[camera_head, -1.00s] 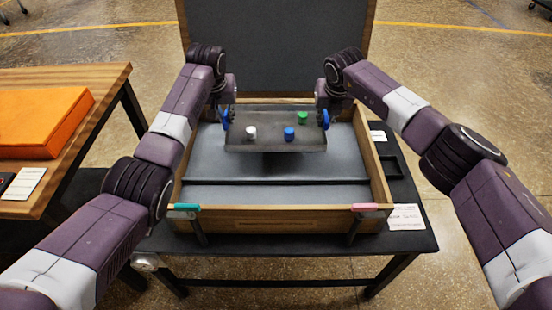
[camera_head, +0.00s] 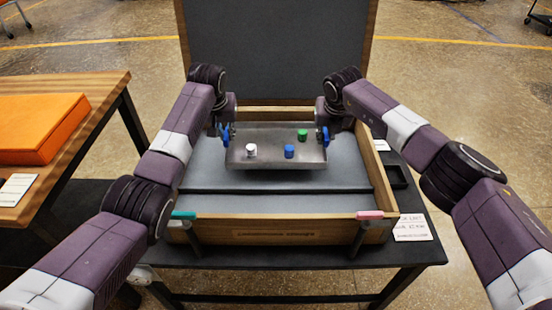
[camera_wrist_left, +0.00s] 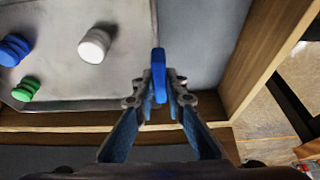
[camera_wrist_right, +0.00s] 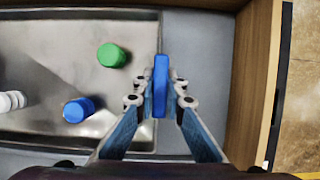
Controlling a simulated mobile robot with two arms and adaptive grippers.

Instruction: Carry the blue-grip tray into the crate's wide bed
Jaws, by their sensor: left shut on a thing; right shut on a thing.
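The grey metal tray (camera_head: 270,134) with blue grips is held above the open wooden crate (camera_head: 275,226), over its wide rear bed (camera_head: 200,162). A white piece (camera_head: 251,150), a blue piece (camera_head: 289,151) and a green piece (camera_head: 303,134) stand on the tray. My left gripper (camera_wrist_left: 159,85) is shut on the left blue grip (camera_wrist_left: 159,72). My right gripper (camera_wrist_right: 161,90) is shut on the right blue grip (camera_wrist_right: 161,75). The tray looks about level. The gap between its underside and the bed floor is hard to judge.
A divider (camera_head: 280,190) separates the wide bed from a narrow front strip. The lid (camera_head: 275,50) stands open behind. Teal (camera_head: 183,215) and pink (camera_head: 370,215) latches sit on the front wall. A wooden table with an orange box (camera_head: 40,125) is at left.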

